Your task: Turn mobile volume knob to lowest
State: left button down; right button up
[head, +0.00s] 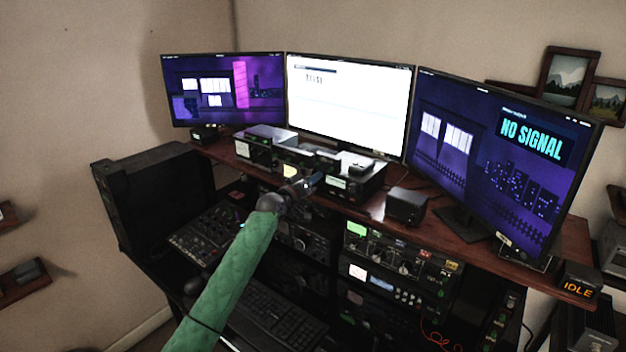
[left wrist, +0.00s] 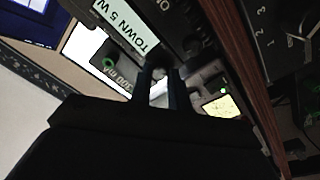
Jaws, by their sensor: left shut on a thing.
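My left gripper (head: 314,182) reaches the front of the radio gear on the desk shelf, below the middle monitor. In the left wrist view its two dark fingers (left wrist: 160,85) are shut on a small grey knob (left wrist: 159,72) on a dark radio panel. I cannot read a label that names this knob as the mobile volume. The knob's pointer is hidden. My right gripper is not in view.
Three monitors stand behind, the middle one (head: 348,105) white and the right one (head: 500,150) reading "NO SIGNAL". A small black box (head: 405,206) sits to the right on the wooden shelf. More radio units (head: 400,250) fill the rack below. The wooden shelf edge (left wrist: 243,50) runs close beside the gripper.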

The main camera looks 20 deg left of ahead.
pick_arm(q)
jog(key=n+p, duration=0.1)
jog(key=n, duration=0.3)
jog(key=shift+f+y, duration=0.1)
jog(key=shift+y, duration=0.3)
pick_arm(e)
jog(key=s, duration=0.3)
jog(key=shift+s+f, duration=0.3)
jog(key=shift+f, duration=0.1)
pick_arm(q)
jog(key=shift+n, duration=0.3)
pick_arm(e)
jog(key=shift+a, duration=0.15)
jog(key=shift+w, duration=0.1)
